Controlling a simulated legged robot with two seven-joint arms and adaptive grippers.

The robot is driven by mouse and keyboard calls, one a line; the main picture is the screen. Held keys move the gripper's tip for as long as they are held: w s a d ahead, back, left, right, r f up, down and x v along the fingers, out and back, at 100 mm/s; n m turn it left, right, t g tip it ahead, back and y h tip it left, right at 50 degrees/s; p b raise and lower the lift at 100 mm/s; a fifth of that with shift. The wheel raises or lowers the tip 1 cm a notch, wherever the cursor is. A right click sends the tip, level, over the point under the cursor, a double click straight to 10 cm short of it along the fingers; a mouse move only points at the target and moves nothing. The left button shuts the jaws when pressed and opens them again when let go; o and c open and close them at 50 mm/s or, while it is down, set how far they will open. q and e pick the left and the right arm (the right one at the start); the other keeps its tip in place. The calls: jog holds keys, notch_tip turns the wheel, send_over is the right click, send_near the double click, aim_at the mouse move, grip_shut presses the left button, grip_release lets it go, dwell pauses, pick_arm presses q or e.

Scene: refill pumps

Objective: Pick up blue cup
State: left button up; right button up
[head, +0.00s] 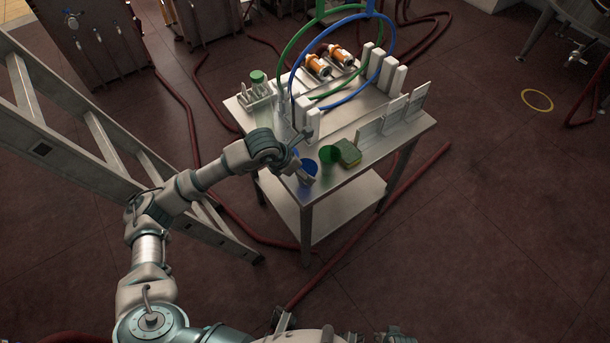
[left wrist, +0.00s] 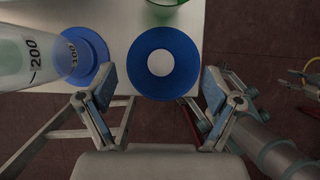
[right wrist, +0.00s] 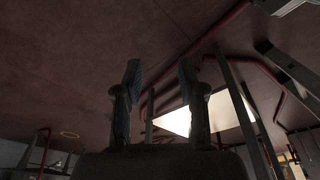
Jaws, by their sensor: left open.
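The blue cup (head: 309,168) stands near the front corner of the metal cart. In the left wrist view the blue cup (left wrist: 165,38) appears from above as a blue ring with a pale round centre. My left gripper (left wrist: 160,82) is open, with one finger on each side of the cup's near part in that view; I cannot tell whether they touch it. In the head view the left gripper (head: 298,162) is beside the cup and partly covers it. My right gripper (right wrist: 160,80) is open and empty, away from the cart.
A green cup (head: 330,154) and a sponge (head: 348,152) stand right of the blue cup. A graduated cylinder (left wrist: 30,52) with a blue base is close left of it. A ladder (head: 95,130) stands left.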

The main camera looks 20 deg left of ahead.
aim_at(309, 166)
pick_arm(q)
jog(key=x, duration=0.4)
jog(key=shift+d+f, duration=0.25)
jog(key=shift+w+d+f+b, duration=0.2)
jog(key=shift+f+b, duration=0.1)
jog(key=shift+f, duration=0.15)
jog(key=shift+a, duration=0.15)
pick_arm(e)
jog(key=shift+d+r, duration=0.15)
jog(key=shift+r, duration=0.75)
pick_arm(q)
jog(key=c, duration=0.6)
pick_arm(e)
jog(key=shift+s+f, duration=0.1)
pick_arm(q)
jog(key=shift+c, duration=0.3)
